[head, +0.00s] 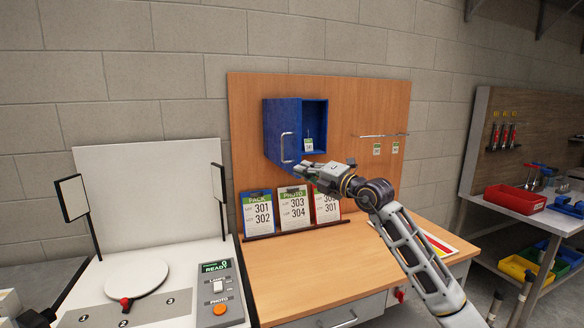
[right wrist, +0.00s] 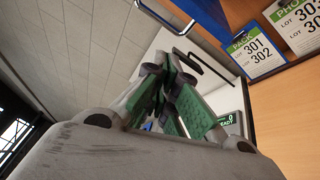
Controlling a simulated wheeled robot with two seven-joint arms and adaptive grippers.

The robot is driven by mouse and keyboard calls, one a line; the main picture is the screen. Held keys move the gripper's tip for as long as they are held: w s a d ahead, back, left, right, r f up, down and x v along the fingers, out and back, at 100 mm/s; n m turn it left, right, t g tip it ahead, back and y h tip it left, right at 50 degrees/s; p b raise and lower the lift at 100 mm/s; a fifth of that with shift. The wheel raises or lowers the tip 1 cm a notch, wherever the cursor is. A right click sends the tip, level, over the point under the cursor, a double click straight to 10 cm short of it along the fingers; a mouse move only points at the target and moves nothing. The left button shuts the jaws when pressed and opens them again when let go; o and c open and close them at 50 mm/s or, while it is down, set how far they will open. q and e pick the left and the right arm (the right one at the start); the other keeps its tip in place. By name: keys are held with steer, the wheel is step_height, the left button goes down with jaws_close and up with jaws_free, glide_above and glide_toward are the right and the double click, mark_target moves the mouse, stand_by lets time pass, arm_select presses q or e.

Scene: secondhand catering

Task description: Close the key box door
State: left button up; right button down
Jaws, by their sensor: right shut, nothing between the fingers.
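The blue key box (head: 315,119) is mounted on the wooden back panel and its front is open. Its blue door (head: 272,124) stands out toward me on the left side, with a metal handle (head: 287,148). A small tag hangs inside the box. My right gripper (head: 287,169) is just below the door's lower edge, its fingers pointing left. My left gripper is not in view.
Lot cards (head: 293,208) stand on a rack below the box. A metal rail (head: 380,135) with tags is to its right. The wooden bench (head: 290,270) is mostly clear.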

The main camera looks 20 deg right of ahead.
mark_target(294, 166)
steer(key=shift+f+m+g+h, duration=0.2)
steer(key=shift+f+m, duration=0.25)
steer(key=shift+m, duration=0.4)
steer(key=shift+f+m+g+h, duration=0.15)
steer(key=shift+f+m, duration=0.25)
steer(key=shift+m, duration=0.45)
steer(key=shift+s, duration=0.1)
steer(key=shift+w+a+p, duration=0.15)
steer(key=shift+w+p, duration=0.9)
steer(key=shift+w, duration=1.35)
steer(key=shift+w+a+p, duration=0.1)
steer(key=shift+w+p, duration=0.95)
steer(key=shift+w, duration=1.35)
steer(key=shift+d, duration=0.3)
